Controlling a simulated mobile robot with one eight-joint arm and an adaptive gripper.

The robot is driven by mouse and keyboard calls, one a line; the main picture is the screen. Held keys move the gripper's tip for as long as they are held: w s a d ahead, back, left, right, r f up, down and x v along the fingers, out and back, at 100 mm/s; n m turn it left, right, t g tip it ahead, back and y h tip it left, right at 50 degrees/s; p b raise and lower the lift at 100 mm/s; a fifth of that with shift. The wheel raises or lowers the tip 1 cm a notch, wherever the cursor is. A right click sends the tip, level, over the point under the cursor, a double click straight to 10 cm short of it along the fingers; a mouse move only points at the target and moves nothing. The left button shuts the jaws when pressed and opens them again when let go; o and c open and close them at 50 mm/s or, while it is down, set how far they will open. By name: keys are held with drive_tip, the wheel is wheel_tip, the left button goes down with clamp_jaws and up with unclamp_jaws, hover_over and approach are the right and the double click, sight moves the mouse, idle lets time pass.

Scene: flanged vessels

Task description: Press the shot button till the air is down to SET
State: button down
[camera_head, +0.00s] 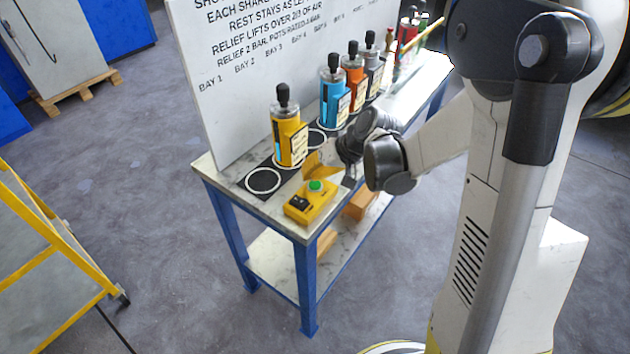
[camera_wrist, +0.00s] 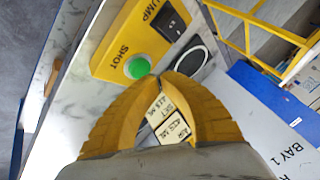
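A yellow control box (camera_head: 310,206) sits at the table's near end, with a round green button (camera_head: 316,185) on top. In the wrist view the box (camera_wrist: 110,45) reads SHOT beside the green button (camera_wrist: 137,67) and PUMP by a black rocker switch (camera_wrist: 168,20). My gripper (camera_wrist: 160,77) has its yellow fingertips together, just beside the button; I cannot tell whether they touch it. Pale labels (camera_wrist: 172,120) reading AIR and SET show between the fingers; their figures are hard to read. In the head view my gripper (camera_head: 318,166) is just behind the box.
A yellow vessel (camera_head: 289,140) with a black top stands behind my gripper. Blue (camera_head: 333,97), orange and grey vessels stand farther along. An empty white ring (camera_head: 262,181) lies at the table's left end. A white sign board (camera_head: 235,90) rises behind.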

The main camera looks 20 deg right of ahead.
sight(311, 183)
idle(0.3)
drive_tip(key=shift+r+p, duration=1.85)
drive_tip(key=shift+r, duration=0.75)
drive_tip(key=s+r+t+h+b, duration=0.1)
drive_tip(key=s+r+h+b, duration=0.1)
drive_tip(key=s, duration=0.8)
drive_tip(key=s+d+r+h+b, duration=0.1)
drive_tip(key=s+r, duration=0.4)
drive_tip(key=s, duration=0.5)
drive_tip(key=shift+s+r+n+t+h+b, duration=0.15)
drive_tip(key=shift+s+n+t+h+b, duration=0.2)
drive_tip(key=shift+h+b, duration=0.5)
